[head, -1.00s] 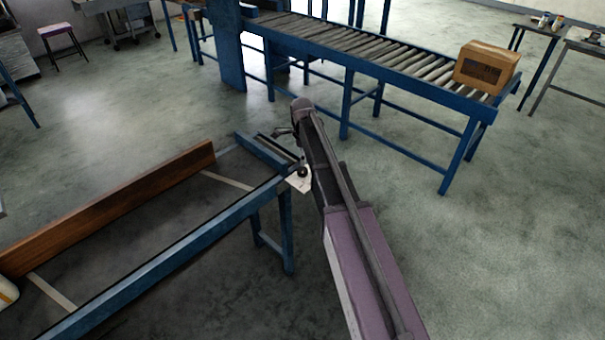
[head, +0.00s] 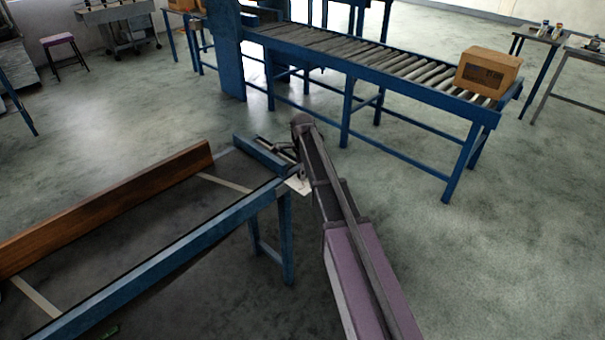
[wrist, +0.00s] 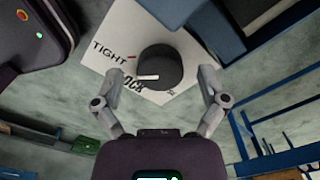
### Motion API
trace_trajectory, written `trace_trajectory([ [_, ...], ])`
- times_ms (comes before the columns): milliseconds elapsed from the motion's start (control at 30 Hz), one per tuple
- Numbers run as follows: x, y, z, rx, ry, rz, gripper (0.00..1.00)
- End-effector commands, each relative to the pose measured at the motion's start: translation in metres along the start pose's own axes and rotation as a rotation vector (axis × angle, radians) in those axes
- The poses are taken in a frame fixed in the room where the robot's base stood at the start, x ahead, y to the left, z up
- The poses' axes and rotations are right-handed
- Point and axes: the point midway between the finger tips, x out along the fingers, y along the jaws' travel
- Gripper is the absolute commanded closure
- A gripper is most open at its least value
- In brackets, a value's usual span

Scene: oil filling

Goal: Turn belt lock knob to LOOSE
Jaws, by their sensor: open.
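The belt lock knob (wrist: 165,65) is a dark round knob on a white label plate (wrist: 98,58) in the wrist view. A short white mark on the knob lies toward its lower left. "TIGHT" is printed left of the knob and part of "LOCK" below it; no word LOOSE is readable. My gripper (wrist: 161,74) is open, one finger on each side of the knob, with no clear contact visible. In the head view, the plate (head: 299,186) sits at the blue frame's corner. My gripper (head: 287,152) is just above it; the knob there is hard to make out.
The blue frame (head: 170,255) with a brown board (head: 110,208) stands at the left. A roller conveyor (head: 350,60) with a cardboard box (head: 488,72) stands behind. Open floor (head: 500,260) lies at the right.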

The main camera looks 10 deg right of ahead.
Motion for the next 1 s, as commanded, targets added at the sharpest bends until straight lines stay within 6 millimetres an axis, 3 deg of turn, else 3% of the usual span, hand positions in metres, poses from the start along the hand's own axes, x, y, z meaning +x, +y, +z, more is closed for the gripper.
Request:
trace_trajectory([
  [300,0.0004,0.0,0.0,0.0,0.0,0.0,0.07],
  [367,0.0004,0.0,0.0,0.0,0.0,0.0,0.22],
  [600,0.0005,0.0001,0.0,0.0,0.0,0.0,0.9],
  [1000,0.0006,0.0005,-0.0001,-0.034,0.0,0.001,0.9],
])
